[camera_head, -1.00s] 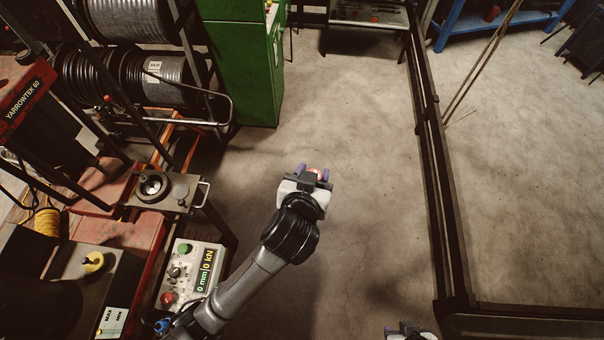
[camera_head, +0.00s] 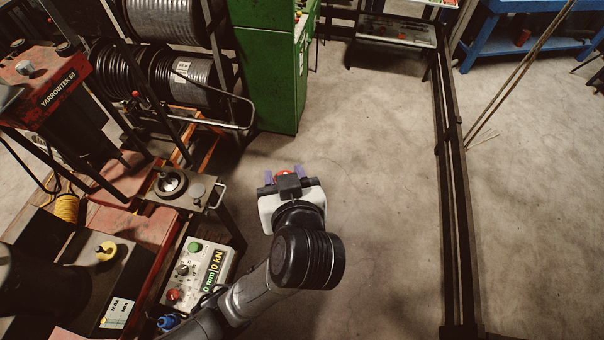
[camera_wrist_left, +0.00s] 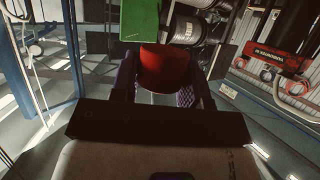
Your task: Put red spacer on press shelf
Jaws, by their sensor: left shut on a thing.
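My left gripper (camera_head: 284,174) is shut on the red spacer (camera_head: 284,175) and holds it in the air over the bare floor, right of the press. In the left wrist view the red spacer (camera_wrist_left: 165,69) sits between the two dark fingers, and its far side is hidden. The press shelf, seemingly the small metal plate (camera_head: 194,192) with a round black-rimmed fitting and a knob on it, is at the left, apart from the gripper. My right gripper is not in view.
A control box (camera_head: 198,276) with buttons and a display stands below the shelf. The red press head (camera_head: 45,85) is at the far left. A dark fence rail (camera_head: 458,200) runs at the right. Floor between is clear.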

